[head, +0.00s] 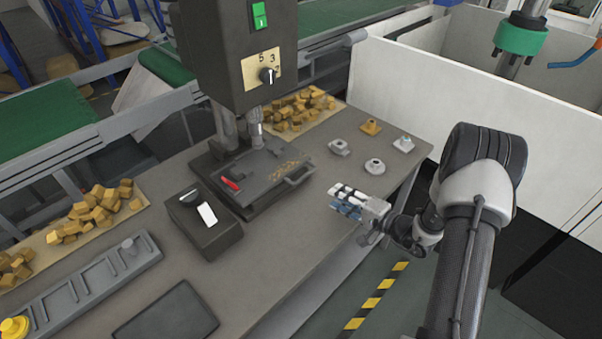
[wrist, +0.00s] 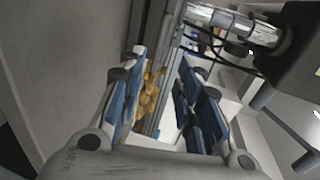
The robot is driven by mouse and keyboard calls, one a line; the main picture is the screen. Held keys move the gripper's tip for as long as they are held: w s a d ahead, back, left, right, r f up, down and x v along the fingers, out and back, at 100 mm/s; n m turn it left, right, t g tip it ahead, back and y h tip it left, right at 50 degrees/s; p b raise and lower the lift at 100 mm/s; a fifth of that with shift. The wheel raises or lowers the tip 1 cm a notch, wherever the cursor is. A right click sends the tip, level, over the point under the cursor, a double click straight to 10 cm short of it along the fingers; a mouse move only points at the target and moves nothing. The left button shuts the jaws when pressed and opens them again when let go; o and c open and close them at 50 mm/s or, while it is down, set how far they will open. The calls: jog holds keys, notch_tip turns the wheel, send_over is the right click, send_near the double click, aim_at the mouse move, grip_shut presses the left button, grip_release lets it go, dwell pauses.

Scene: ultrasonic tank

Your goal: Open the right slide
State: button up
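A long grey slotted rail (head: 80,287) lies at the table's left front. I cannot tell for sure which part is the right slide. My gripper (head: 350,203) is at the table's right edge, far to the right of the rail. In the wrist view my gripper (wrist: 164,75) has its blue-padded fingers apart with nothing held between them. The rail is not recognisable in the wrist view.
A dark machine (head: 228,50) stands over a plate with a handle (head: 298,178). Small metal parts (head: 375,166) sit at the right. Yellow blocks (head: 95,212) lie along the back. A white partition (head: 420,85) rises behind.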

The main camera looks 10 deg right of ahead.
aim_at(301, 177)
jog(key=b+x, duration=0.3)
jog(key=x, duration=1.3)
jog(key=shift+w+a, duration=0.2)
jog(key=shift+a, duration=0.05)
grip_shut()
